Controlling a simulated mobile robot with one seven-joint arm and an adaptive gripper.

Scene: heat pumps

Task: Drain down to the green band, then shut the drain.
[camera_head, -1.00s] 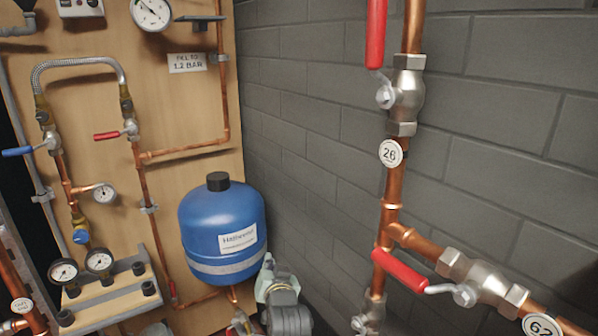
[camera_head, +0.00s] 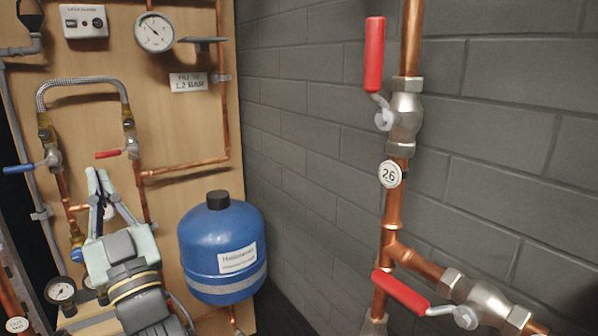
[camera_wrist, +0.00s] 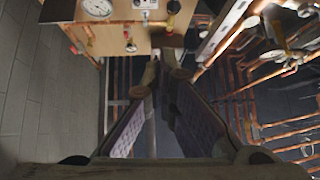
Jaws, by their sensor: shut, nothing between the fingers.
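My gripper (camera_head: 98,173) is raised in front of the lower left of the wooden board, tips close together and empty. In the wrist view its fingertips (camera_wrist: 163,72) show near the middle. A flexible braided hose (camera_head: 82,87) links a blue-lever valve (camera_head: 48,160) and a red-lever valve (camera_head: 131,148); both levers lie roughly horizontal. I cannot tell which valve is the drain. My gripper hides part of the pipework below the hose.
A blue expansion vessel (camera_head: 222,250) stands right of my gripper. A label (camera_head: 188,82) reads "fill to 1.2 bar". Copper pipes with red-lever valves (camera_head: 403,118) and tag 26 (camera_head: 390,174) run at the right before a grey block wall (camera_head: 320,120). A small gauge (camera_head: 60,291) sits lower left.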

